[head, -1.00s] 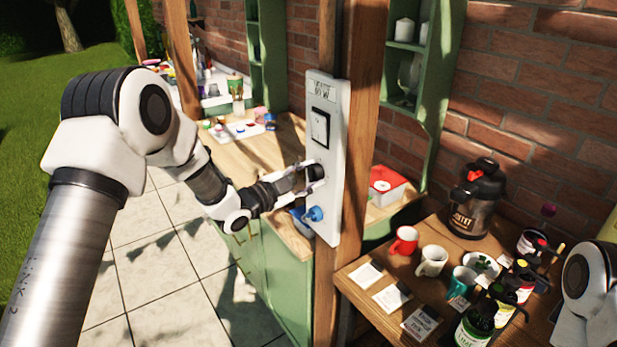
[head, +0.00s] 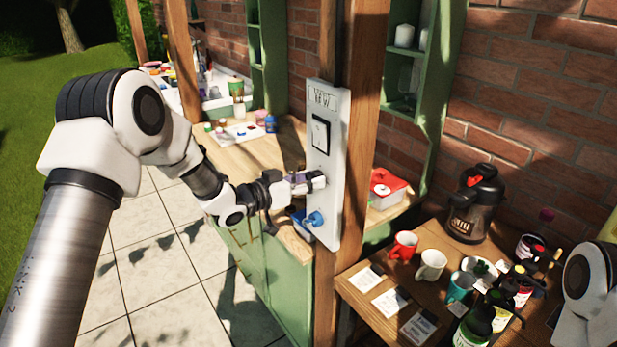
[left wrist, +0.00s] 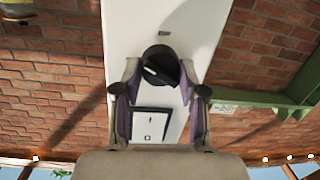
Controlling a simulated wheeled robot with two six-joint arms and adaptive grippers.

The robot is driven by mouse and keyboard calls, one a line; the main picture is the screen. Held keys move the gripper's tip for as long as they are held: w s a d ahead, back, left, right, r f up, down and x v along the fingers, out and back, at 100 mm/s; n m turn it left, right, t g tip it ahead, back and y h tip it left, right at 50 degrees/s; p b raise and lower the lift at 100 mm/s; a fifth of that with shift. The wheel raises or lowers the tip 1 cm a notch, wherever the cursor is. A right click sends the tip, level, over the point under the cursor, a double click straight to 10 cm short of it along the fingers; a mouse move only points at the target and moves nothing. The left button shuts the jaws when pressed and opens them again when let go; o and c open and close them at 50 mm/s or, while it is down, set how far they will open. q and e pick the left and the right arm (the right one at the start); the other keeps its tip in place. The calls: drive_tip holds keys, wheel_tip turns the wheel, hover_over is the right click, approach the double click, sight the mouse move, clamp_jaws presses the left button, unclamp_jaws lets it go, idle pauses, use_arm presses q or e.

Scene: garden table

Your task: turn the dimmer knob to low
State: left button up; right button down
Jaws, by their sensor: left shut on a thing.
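The white wall panel (head: 327,215) is fixed to the wooden post and carries a rocker switch (head: 320,134) at the top. The dimmer knob (left wrist: 161,66) is black and round with a white pointer line, seen in the left wrist view. That line lies at a slant, running up-left from near the knob's middle. In the left wrist view the two fingers (left wrist: 160,72) are closed on the knob's sides. My right gripper is out of view.
A wooden table (head: 352,285) with mugs, bottles and a black jug stands at the right. A green cabinet with a wooden counter (head: 240,155) is behind my left arm.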

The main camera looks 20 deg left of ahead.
use_arm(q)
drive_tip(key=n+p, duration=0.2)
drive_tip(key=n, duration=0.2)
drive_tip(key=shift+w+a+r+g, duration=0.1)
drive_tip(key=shift+g, duration=0.2)
drive_tip(key=shift+h, duration=0.3)
drive_tip(key=o, duration=1.1)
drive_tip(key=shift+o, duration=0.2)
drive_tip(key=v, duration=1.1)
drive_tip(key=shift+s+a, duration=0.2)
drive_tip(key=shift+s, duration=0.15)
